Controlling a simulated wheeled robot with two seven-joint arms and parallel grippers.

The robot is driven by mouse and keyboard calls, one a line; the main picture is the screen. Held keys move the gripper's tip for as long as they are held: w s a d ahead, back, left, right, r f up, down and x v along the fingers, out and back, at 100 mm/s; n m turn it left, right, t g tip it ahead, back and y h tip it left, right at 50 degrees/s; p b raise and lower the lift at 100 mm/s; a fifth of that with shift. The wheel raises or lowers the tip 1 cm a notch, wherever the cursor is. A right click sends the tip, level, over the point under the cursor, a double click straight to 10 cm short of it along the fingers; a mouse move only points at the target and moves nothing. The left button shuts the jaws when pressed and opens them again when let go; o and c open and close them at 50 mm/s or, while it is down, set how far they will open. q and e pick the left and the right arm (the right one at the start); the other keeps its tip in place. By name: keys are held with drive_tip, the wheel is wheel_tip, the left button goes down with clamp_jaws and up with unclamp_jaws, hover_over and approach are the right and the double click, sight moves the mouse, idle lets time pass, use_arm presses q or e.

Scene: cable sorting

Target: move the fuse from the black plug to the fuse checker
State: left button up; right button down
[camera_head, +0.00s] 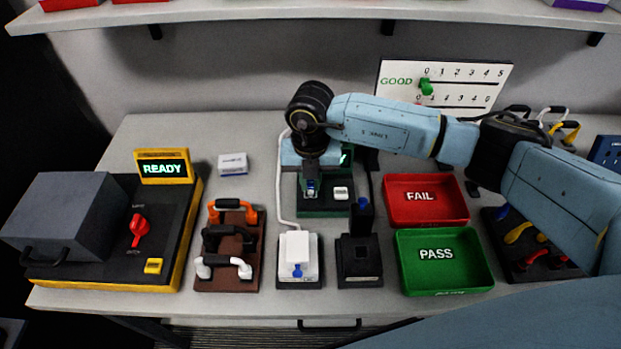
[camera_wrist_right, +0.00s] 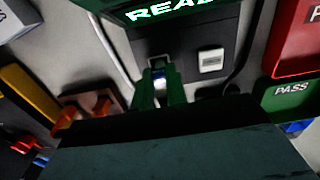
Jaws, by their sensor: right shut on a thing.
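The fuse checker (camera_head: 322,209) is a dark green device with a small white button, at the middle of the table. In the wrist view its lit screen (camera_wrist_right: 172,10) is partly cut off. My right gripper (camera_head: 311,190) points down over the checker's left part. In the wrist view its fingers (camera_wrist_right: 160,88) are shut on a small pale, blue-tinted piece, which looks like the fuse (camera_wrist_right: 159,73), at or just above a slot; I cannot tell if it is seated. The black plug (camera_head: 359,262) stands in front of the checker, to its right. My left gripper is out of view.
A white plug (camera_head: 298,258) stands left of the black plug. The red FAIL tray (camera_head: 425,218) and green PASS tray (camera_head: 444,286) are at right. A brown rack (camera_head: 228,278) with handles and a READY tester (camera_head: 162,168) are at left. Cables run beside the checker.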

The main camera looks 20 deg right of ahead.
drive_tip(key=shift+f+b, duration=0.35)
drive_tip(key=shift+f, duration=0.1)
idle(0.8)
drive_tip(key=c, duration=0.8)
unclamp_jaws()
drive_tip(key=shift+o, duration=0.2)
drive_tip(key=shift+r, duration=0.1)
drive_tip(key=shift+r+p, duration=3)
drive_tip(key=shift+r, duration=0.95)
drive_tip(key=shift+s+f, duration=0.1)
